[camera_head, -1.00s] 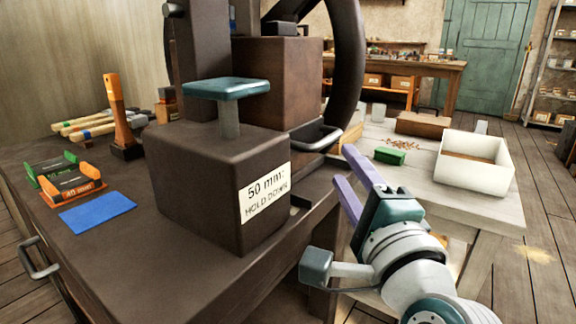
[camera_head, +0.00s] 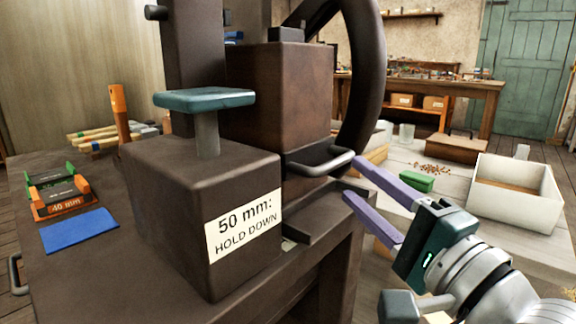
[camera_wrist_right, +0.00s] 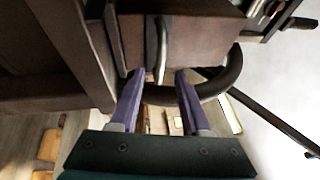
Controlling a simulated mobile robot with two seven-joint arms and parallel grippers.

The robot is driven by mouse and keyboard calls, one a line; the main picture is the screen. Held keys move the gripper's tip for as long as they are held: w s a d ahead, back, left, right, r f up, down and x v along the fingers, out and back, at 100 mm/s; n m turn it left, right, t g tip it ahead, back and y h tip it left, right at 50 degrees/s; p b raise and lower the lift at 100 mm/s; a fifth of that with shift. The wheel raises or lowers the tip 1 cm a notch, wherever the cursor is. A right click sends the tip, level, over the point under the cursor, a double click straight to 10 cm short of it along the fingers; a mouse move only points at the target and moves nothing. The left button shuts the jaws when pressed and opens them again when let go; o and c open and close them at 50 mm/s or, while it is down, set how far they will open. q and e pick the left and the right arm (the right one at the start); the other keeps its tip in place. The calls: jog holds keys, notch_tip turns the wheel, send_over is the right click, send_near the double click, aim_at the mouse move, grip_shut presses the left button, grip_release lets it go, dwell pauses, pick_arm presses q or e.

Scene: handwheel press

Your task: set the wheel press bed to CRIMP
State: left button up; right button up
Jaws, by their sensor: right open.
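The press (camera_head: 275,100) is a dark brown machine, and its dark handwheel (camera_head: 372,70) is partly cut off at the top. A dark bar handle (camera_head: 322,163) sticks out from the press's right side, low down. My right gripper (camera_head: 355,178) is open and empty, its two purple fingers pointing at this handle. In the right wrist view the handle (camera_wrist_right: 162,50) lies in line between the open fingertips (camera_wrist_right: 158,73); I cannot tell whether they touch it. I see no CRIMP marking. My left gripper is out of view.
A brown block (camera_head: 205,200) labelled "50 mm: HOLD DOWN" carries a teal-topped button (camera_head: 205,98). Orange and green gauge pieces (camera_head: 65,205) and a blue mat (camera_head: 80,231) lie at left. At right, a pale table bears a white box (camera_head: 515,195) and a green block (camera_head: 417,182).

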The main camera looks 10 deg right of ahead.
aim_at(338, 166)
jog(key=b+x, duration=0.1)
jog(key=x, duration=0.5)
jog(key=shift+w+b, duration=0.3)
jog(key=shift+w, duration=0.05)
jog(key=shift+c, duration=0.2)
grip_shut()
dwell(0.9)
